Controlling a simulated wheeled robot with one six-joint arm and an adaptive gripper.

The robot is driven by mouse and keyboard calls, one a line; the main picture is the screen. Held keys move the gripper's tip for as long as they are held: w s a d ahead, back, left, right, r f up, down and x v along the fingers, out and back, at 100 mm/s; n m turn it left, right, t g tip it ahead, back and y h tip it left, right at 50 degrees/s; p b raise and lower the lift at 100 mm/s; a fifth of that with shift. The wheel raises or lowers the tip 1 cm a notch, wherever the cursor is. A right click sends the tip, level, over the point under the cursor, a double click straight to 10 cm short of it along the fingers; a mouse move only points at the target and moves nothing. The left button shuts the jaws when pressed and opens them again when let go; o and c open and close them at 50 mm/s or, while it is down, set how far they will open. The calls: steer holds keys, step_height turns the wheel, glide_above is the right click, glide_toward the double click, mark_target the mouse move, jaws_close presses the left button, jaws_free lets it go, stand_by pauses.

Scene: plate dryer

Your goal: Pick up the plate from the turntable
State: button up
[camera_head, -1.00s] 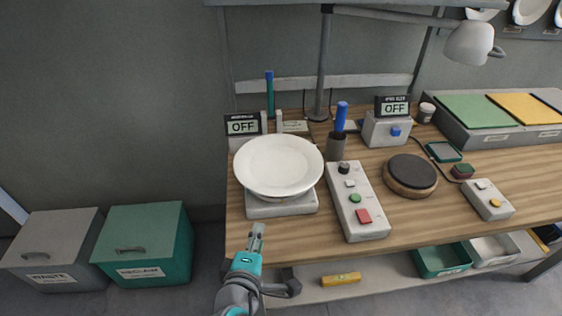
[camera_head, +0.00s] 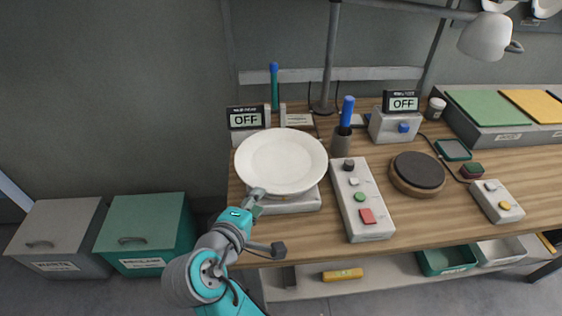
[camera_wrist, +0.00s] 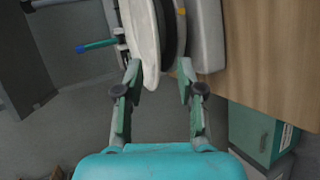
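A white round plate (camera_head: 281,162) lies on the turntable (camera_head: 291,203), a pale square-based unit at the table's left end. The plate hides most of the turntable's top. My gripper (camera_head: 257,193) is at the plate's front-left edge. In the wrist view the plate (camera_wrist: 144,38) appears edge-on, with the turntable's dark disc and grey base (camera_wrist: 208,38) to its right. My gripper (camera_wrist: 160,70) is open there, and the plate's rim reaches between its two fingers. The left finger is very close to the plate's face; I cannot tell whether it touches. A clear gap separates the rim from the right finger.
A button panel (camera_head: 361,200) stands right of the turntable, with a dark round pad (camera_head: 418,170) beyond it. A blue-handled tool in a cup (camera_head: 342,139) and an OFF display (camera_head: 246,118) are behind. Grey and teal bins (camera_head: 146,236) stand on the floor left.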

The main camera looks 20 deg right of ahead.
steer(key=x, duration=0.5)
jaws_close()
steer(key=shift+r, duration=0.15)
